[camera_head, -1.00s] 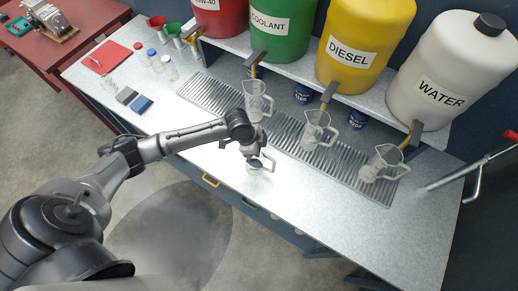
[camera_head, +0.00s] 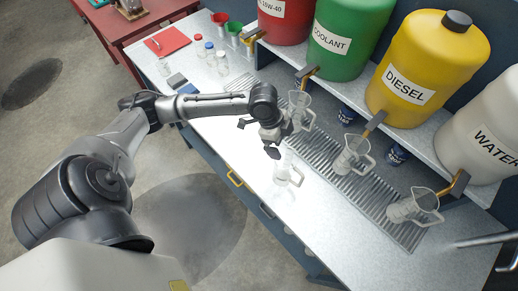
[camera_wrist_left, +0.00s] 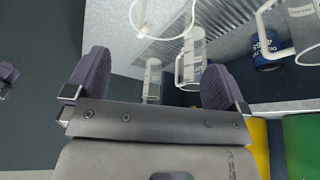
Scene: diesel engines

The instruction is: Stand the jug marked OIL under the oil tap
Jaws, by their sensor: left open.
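A clear jug (camera_head: 287,173) stands on the bench in front of the drip tray; its marking is not readable in the head view. My left gripper (camera_head: 271,150) is open and empty just beside and above it, apart from it. In the left wrist view, the open fingers (camera_wrist_left: 158,85) show with clear labelled jugs (camera_wrist_left: 190,60) beyond them; I cannot read OIL on any. Other clear jugs stand under the coolant tap (camera_head: 306,72), diesel tap (camera_head: 375,122) and water tap (camera_head: 455,184). The oil tap (camera_head: 252,36) is on the red 15W-40 drum (camera_head: 284,15).
The slatted drip tray (camera_head: 328,150) runs below the drum shelf. Blue cans (camera_head: 397,154) stand behind it. The bench front right is clear.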

